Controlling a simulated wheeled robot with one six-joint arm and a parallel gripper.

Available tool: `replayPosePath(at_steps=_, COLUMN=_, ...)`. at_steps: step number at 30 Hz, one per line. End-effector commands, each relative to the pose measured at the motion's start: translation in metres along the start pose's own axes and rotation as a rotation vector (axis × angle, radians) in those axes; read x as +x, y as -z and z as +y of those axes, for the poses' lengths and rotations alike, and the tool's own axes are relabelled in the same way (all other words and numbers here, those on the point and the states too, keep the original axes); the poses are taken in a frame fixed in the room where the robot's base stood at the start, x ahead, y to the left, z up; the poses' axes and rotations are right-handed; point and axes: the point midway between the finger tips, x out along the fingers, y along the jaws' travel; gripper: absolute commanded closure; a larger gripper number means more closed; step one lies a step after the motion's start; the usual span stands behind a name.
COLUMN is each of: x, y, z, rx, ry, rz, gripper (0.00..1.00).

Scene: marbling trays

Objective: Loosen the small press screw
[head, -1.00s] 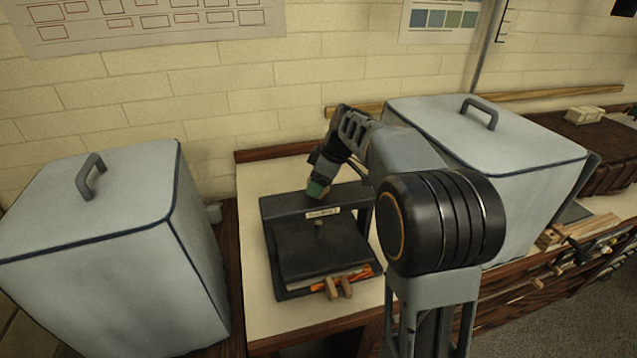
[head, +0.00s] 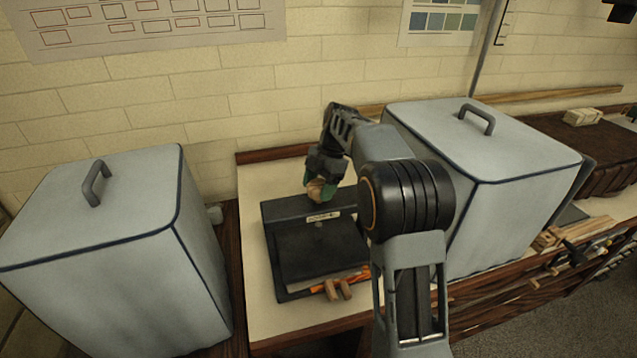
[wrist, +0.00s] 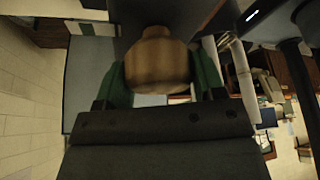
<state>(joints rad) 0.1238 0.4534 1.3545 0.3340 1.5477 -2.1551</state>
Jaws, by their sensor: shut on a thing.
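The small press (head: 279,212) is a dark frame with a labelled crossbar, on the pale table left of my arm. A short grey screw shaft (head: 318,225) shows below its crossbar, over the dark plate. The screw's rounded wooden knob (head: 316,190) is above the crossbar. My gripper (head: 321,187), with green fingertips, reaches down from above and is shut on this knob. In the wrist view the knob (wrist: 157,58) sits between the two green fingers of my gripper (wrist: 160,75). The knob's underside and its join with the screw are hidden.
Large grey covered boxes with handles stand at left (head: 95,250) and right (head: 490,150) of the press. Wooden pieces (head: 338,290) and an orange strip lie at the press's front edge. The pale tabletop (head: 262,325) is clear at the front left.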

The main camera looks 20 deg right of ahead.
Motion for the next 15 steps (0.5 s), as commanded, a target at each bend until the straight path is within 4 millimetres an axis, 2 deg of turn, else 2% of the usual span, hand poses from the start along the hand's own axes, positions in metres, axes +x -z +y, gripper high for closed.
replayPosePath(at_steps=15, x=-0.0026, y=0.002, z=0.0008, rx=-0.428, ry=0.177, rz=-0.002, gripper=0.61)
